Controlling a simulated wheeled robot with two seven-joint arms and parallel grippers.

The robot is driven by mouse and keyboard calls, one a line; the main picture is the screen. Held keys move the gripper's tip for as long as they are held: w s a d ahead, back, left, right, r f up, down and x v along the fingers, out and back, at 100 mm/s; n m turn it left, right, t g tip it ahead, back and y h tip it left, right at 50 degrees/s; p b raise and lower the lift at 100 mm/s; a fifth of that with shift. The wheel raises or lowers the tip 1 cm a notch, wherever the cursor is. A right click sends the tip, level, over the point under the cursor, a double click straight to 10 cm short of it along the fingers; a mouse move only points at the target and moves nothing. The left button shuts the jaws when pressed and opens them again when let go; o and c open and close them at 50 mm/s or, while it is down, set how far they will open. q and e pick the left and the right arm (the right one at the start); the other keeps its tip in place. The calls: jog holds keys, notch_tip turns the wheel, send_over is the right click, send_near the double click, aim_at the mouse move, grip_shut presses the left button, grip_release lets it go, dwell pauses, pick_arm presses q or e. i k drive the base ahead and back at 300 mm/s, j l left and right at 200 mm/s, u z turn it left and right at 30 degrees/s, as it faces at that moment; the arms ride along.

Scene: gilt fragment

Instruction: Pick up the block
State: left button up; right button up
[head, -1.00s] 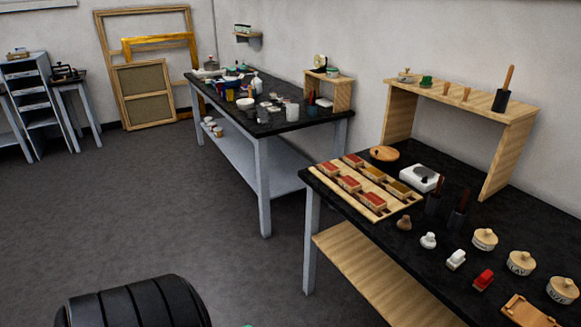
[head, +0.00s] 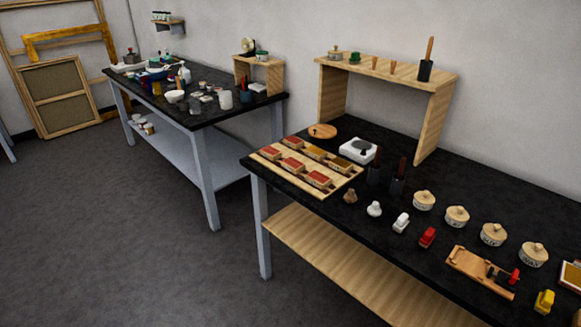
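Several small box-like blocks with red or yellow-brown tops sit on a slatted wooden tray (head: 269,155) at the left end of the near black-topped table. One red-topped block (head: 319,178) is at the tray's front. A red piece (head: 427,237) and a white piece (head: 401,223) stand farther right on the table, and a yellow piece (head: 544,301) is near the lower right. I cannot tell which of these is the task's block. Neither of my grippers is in view.
The near table (head: 400,270) also holds several lidded round pots, dark holders, a white scale-like device (head: 360,150) and a wooden stand (head: 480,272). A wooden shelf (head: 390,75) rises at its back. A second cluttered table (head: 205,115) stands behind left. Floor at left is clear.

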aim_at(292, 165)
jog(key=i+j, duration=0.2)
jog(key=i, duration=0.3)
jog(key=i+j, duration=0.15)
jog(key=i, duration=0.35)
